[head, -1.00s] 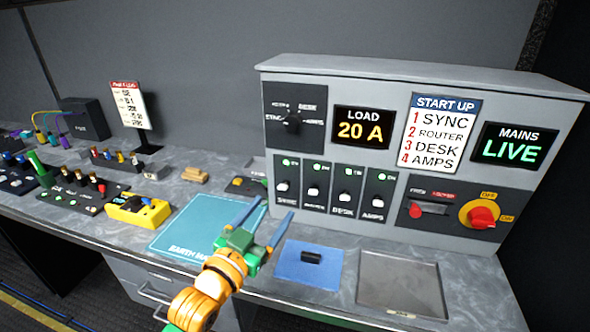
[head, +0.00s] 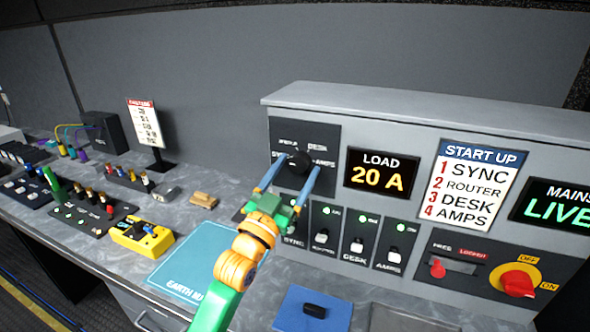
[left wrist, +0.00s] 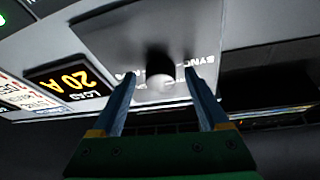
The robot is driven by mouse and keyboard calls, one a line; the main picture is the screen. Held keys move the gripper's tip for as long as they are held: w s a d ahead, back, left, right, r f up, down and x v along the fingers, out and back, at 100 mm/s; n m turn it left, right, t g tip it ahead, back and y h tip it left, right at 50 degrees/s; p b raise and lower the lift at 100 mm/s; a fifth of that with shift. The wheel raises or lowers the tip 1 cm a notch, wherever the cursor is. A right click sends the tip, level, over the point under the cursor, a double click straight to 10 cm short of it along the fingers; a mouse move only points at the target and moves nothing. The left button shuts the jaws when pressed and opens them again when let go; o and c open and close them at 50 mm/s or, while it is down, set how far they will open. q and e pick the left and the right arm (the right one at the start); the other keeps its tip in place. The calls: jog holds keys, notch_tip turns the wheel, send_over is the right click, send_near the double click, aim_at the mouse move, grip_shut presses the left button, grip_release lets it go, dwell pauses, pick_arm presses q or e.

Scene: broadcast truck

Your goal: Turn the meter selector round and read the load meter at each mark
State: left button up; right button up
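The meter selector is a black round knob (head: 300,162) on a dark plate on the grey panel, with marks including SYNC, DESK and AMPS around it. I cannot tell which mark it points to. The load meter (head: 381,173) beside it reads 20 A in yellow; it also shows upside down in the left wrist view (left wrist: 70,84). My left gripper (head: 290,180) is open in front of the selector, its blue fingers to either side of the knob. In the left wrist view the knob (left wrist: 160,72) shows between the fingertips; contact is not visible. My right gripper is out of view.
Below the selector is a row of toggle switches with green lamps (head: 357,245). At right are the start-up card (head: 475,185), the MAINS LIVE display (head: 560,208) and a red rotary switch (head: 518,284). A blue pad (head: 290,318) with a black piece lies in front.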

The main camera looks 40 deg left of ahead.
pick_arm(q)
jog(key=shift+s+r, duration=0.1)
jog(key=shift+s, duration=0.15)
jog(key=c, duration=0.7)
grip_shut()
jog(key=shift+m, duration=0.4)
jog(key=m+h, duration=0.1)
jog(key=m+h+p, duration=0.1)
jog(key=m, duration=0.1)
jog(key=shift+a+r+m, duration=0.1)
jog(key=shift+r+m, duration=0.1)
jog(key=shift+m, duration=0.1)
jog(key=m+g+h+p, duration=0.1)
jog(key=m+p, duration=0.1)
jog(key=m, duration=0.1)
jog(key=shift+r+m+h, duration=0.15)
jog(key=shift+m+h, duration=0.15)
jog(key=shift+h, duration=0.1)
jog(key=m+p, duration=0.1)
jog(key=m, duration=0.1)
jog(key=m+g+h+p, duration=0.1)
jog(key=m+p, duration=0.1)
jog(key=shift+a+r, duration=0.15)
jog(key=shift+r, duration=0.05)
jog(key=shift+m+g+h+p, duration=0.3)
jog(key=shift+m+g+p, duration=0.3)
jog(key=shift+m+p, duration=0.7)
jog(key=shift+f, duration=0.1)
